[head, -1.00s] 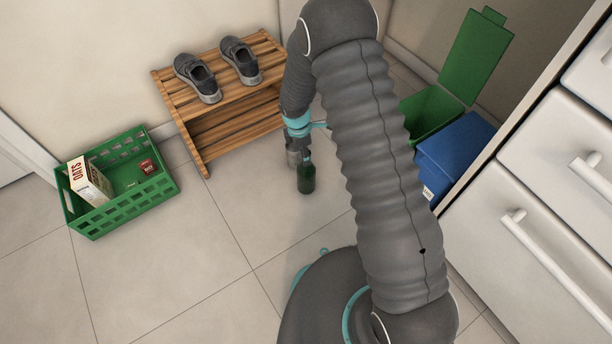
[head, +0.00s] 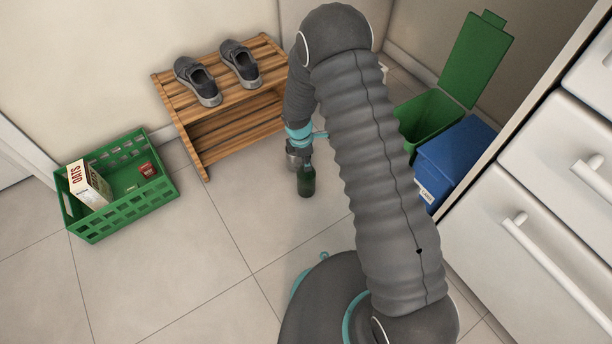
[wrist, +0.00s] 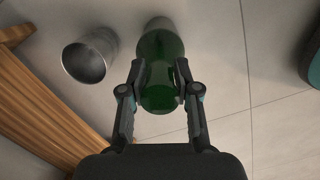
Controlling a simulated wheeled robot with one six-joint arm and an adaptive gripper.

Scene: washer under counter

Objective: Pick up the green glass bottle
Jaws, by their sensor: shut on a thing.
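The green glass bottle (head: 306,183) is below the end of my arm in the head view, in front of the shoe rack. In the wrist view the bottle (wrist: 161,72) lies between the two fingers. My gripper (wrist: 160,80) is shut on it, one finger against each side. In the head view my gripper (head: 305,158) shows small above the bottle, partly hidden by its own wrist. I cannot tell whether the bottle touches the floor.
A grey metal cup (wrist: 88,60) stands close left of the bottle, near the wooden rack (head: 205,150) with grey shoes (head: 240,63). A green crate (head: 125,208) sits left. An open green bin (head: 430,118) and blue bin (head: 458,155) stand right, beside white drawers (head: 530,220).

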